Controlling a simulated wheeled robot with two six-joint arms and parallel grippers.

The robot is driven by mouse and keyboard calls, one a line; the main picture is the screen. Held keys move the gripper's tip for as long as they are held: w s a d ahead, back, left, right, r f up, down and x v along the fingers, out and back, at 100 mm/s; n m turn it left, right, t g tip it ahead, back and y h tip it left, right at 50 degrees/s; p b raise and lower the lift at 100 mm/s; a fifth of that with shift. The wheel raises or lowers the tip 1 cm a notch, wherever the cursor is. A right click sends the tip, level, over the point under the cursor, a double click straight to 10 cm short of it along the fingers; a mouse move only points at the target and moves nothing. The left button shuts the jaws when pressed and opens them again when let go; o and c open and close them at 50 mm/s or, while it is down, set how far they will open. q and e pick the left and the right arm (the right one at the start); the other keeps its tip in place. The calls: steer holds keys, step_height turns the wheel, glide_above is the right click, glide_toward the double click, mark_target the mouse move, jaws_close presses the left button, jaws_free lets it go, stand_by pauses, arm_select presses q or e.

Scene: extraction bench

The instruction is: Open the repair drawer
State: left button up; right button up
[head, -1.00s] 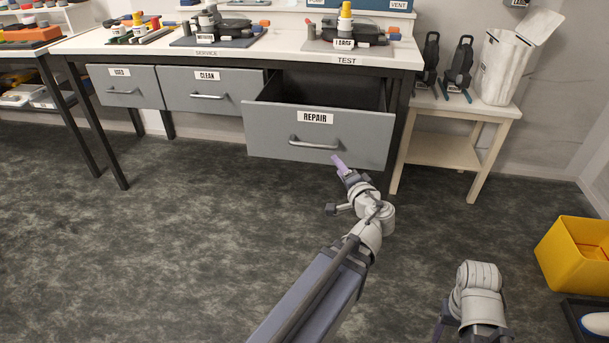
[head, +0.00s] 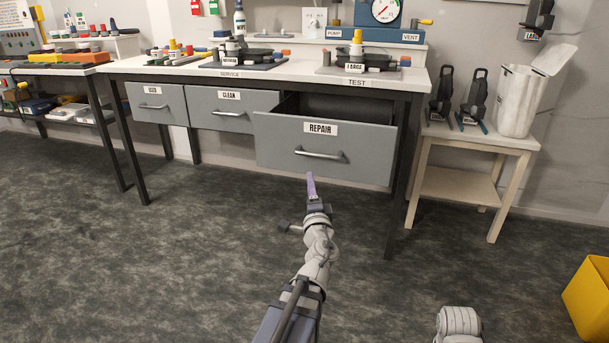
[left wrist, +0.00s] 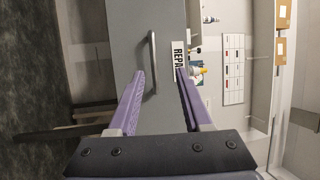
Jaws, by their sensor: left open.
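The repair drawer (head: 275,147) is the right one of three grey drawers under the bench and stands pulled out, with its dark inside showing. Its label and bar handle (head: 319,154) are on the front. My left gripper (head: 310,180) is in front of and just below the handle in the head view, apart from it. In the left wrist view, the purple fingers of my left gripper (left wrist: 160,85) are spread with nothing between them, and the drawer handle (left wrist: 152,62) lies beyond the fingertips. My right gripper is not in view; only part of my right arm shows at the bottom.
The used drawer (head: 157,104) and clean drawer (head: 233,110) are shut. A pale side table (head: 460,187) with two dark devices and a white bin (head: 520,102) stands right of the bench. A yellow bin (head: 590,298) is at lower right. The floor before the drawer is clear.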

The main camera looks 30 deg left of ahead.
arm_select(q)
steer(key=p+x, duration=0.1)
steer(key=x, duration=0.6)
steer(key=shift+w+a, duration=0.15)
steer(key=shift+w, duration=0.1)
steer(key=shift+r, duration=0.1)
steer(key=shift+c, duration=0.2)
jaws_close()
stand_by(0.9)
steer(key=shift+o, duration=0.2)
jaws_free()
